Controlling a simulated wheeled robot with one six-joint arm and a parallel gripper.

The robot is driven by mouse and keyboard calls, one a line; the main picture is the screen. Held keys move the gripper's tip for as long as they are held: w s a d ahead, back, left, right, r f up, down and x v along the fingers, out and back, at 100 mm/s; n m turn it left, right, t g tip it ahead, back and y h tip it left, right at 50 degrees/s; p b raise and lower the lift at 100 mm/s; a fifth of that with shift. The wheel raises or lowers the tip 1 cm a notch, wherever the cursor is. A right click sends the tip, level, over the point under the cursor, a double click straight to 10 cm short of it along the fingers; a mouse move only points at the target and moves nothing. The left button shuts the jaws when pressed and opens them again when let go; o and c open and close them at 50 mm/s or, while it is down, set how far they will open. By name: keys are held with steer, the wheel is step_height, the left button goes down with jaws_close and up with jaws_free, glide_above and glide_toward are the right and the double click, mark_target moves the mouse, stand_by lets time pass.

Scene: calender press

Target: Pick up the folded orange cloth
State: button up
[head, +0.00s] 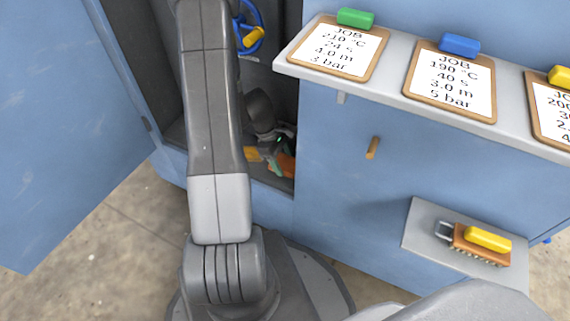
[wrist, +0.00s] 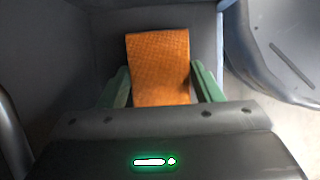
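The folded orange cloth (wrist: 160,65) is in the middle of the wrist view, between the two green fingers of my gripper (wrist: 160,72). The fingers stand apart, one along each side edge of the cloth. I cannot tell whether they press on it or only stand around it. The cloth's near end is hidden by the gripper body. In the head view, my gripper is low inside the open cabinet, largely hidden behind my arm and in shadow. A small orange patch (head: 287,165) shows beside it there.
The grey cabinet walls stand close around the gripper; a blue door (head: 70,120) is open at the left. A blue handwheel (head: 250,30) is above. To the right are a shelf with job clipboards (head: 338,48), a peg (head: 373,148) and a ledge holding a brush (head: 480,245).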

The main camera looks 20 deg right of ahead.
mark_target(283, 162)
steer(key=shift+c, duration=1)
steer(key=shift+r, duration=0.15)
steer(key=shift+s+a+r+p, duration=0.1)
steer(key=shift+r+p, duration=0.5)
steer(key=shift+p, duration=0.05)
step_height(283, 162, up, 6)
steer(key=p, duration=0.3)
steer(key=s+a, duration=1.2)
steer(key=a, duration=0.3)
steer(key=shift+s, duration=0.4)
